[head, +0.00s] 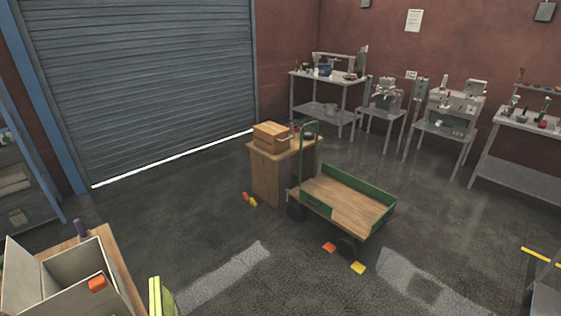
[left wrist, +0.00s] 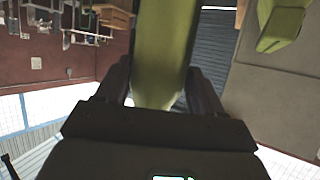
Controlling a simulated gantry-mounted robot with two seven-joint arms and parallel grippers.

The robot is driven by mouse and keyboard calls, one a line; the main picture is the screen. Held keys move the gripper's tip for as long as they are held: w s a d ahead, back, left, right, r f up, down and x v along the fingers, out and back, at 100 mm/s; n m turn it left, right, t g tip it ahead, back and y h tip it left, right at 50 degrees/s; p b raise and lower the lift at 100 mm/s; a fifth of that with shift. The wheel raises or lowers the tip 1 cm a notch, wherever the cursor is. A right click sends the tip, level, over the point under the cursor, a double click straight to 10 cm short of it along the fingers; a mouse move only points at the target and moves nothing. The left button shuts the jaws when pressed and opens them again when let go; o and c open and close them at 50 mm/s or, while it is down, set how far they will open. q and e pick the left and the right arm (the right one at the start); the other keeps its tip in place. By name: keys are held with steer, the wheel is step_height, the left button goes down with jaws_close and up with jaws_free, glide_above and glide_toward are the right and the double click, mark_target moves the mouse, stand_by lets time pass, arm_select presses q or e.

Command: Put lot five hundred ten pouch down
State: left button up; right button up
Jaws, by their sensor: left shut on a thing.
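In the left wrist view my left gripper (left wrist: 160,75) is shut on a yellow-green pouch (left wrist: 165,45), which runs up out of the picture between the two dark fingers. A second yellow-green piece (left wrist: 284,25) shows at the upper right of that view. In the head view a yellow-green pouch (head: 160,297) stands out at the bottom edge, beside a wooden tabletop; I cannot tell which of the two pieces it is. No lot label can be read. The left gripper itself does not show in the head view, and my right gripper is in neither view.
A grey divided box (head: 66,283) with an orange piece (head: 97,283) stands on the wooden table (head: 122,278) at lower left. A green cart (head: 345,203) is mid-floor by a wooden cabinet (head: 266,178). Orange and yellow pieces lie on the floor. Workbenches line the back wall.

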arm_select(q)
steer(key=s+d+r+p, duration=0.1)
steer(key=d+r+p, duration=0.2)
steer(key=r+p, duration=0.2)
steer(key=s+d+r+m+h+p, duration=0.1)
steer(key=d+r+p, duration=0.2)
steer(key=r+p, duration=0.2)
steer(key=shift+r+h, duration=0.3)
steer(key=shift+m+t+h, duration=0.3)
steer(key=shift+m+h, duration=0.4)
steer(key=shift+m, duration=0.1)
steer(key=d+r+p, duration=0.1)
steer(key=p, duration=0.1)
steer(key=s+d+r+p, duration=0.1)
steer(key=d+r, duration=0.1)
steer(key=s+d+r+p, duration=0.1)
steer(key=d+r+p, duration=0.1)
steer(key=shift+s+d+r+p, duration=0.1)
steer(key=shift+d+p, duration=0.1)
steer(key=shift+p, duration=0.1)
steer(key=shift+d+r, duration=0.3)
steer(key=shift+d, duration=0.15)
